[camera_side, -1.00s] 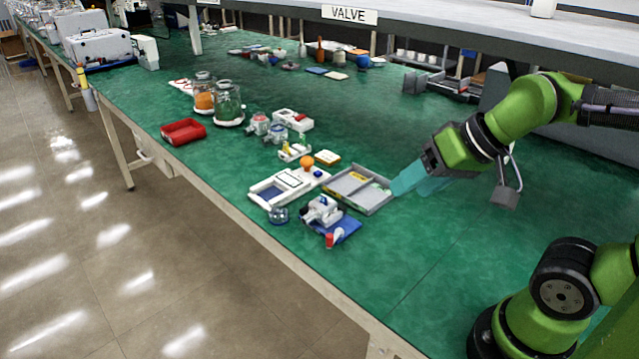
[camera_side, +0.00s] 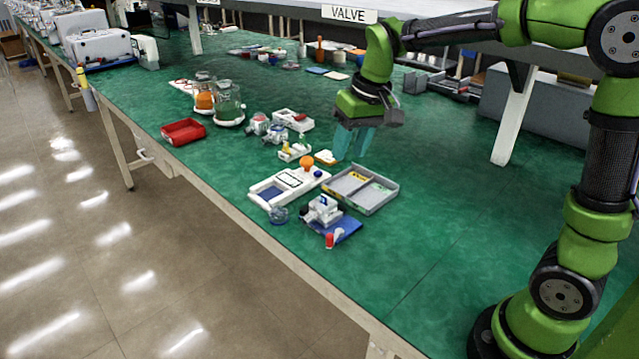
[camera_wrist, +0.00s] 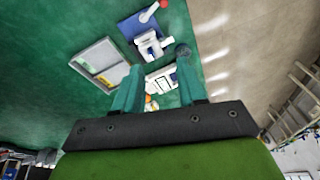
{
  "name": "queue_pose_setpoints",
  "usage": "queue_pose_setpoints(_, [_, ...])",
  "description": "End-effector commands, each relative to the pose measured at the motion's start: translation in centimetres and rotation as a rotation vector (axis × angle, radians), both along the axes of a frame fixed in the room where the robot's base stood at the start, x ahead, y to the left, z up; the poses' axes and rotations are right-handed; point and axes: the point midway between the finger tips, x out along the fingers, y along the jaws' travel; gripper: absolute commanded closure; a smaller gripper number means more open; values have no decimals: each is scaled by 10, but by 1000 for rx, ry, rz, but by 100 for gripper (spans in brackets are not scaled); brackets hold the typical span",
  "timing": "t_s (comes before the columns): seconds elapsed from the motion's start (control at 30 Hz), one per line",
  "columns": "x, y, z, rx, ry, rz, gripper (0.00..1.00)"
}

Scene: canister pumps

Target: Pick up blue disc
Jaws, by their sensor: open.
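My gripper (camera_side: 351,157) has teal fingers that point down, above the bench behind the grey tray. It is open and empty. In the wrist view its two fingers (camera_wrist: 159,68) stand apart. No plain blue disc is clear to me. A small round bluish, glassy piece (camera_side: 279,215) lies at the front corner of the white tray; it looks like a dark round thing in the wrist view (camera_wrist: 183,50). A small dark blue round spot (camera_side: 318,173) shows at the white tray's right end. My gripper is apart from both.
The white tray (camera_side: 262,182) has an orange ball (camera_side: 306,162) behind it. The grey divided tray (camera_side: 372,209) holds yellow and green pieces. A white device stands on a blue plate (camera_side: 347,231). Jars and a red bin (camera_side: 183,131) stand at left. The bench right of the grey tray is clear.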

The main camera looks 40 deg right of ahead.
Motion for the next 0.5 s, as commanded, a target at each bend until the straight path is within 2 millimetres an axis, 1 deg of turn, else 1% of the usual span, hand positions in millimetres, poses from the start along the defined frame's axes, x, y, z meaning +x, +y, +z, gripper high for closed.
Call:
queue_pose_setpoints(0.03, [21,-6,-8,-17,40,19,60])
queue_pose_setpoints(0.1, [47,-13,-16,-42,87,53,60])
queue_pose_setpoints(0.2, [79,-23,-27,-75,150,103,60])
queue_pose_setpoints(0.23, [86,-25,-29,-84,164,117,60])
queue_pose_setpoints(0.3, [100,-30,-32,-99,193,146,60])
queue_pose_setpoints(0.37, [109,-32,-30,-110,205,167,60])
queue_pose_setpoints(0.43, [114,-34,-21,-118,208,190,60])
queue_pose_setpoints(0.5, [114,-33,-7,-122,201,210,60])
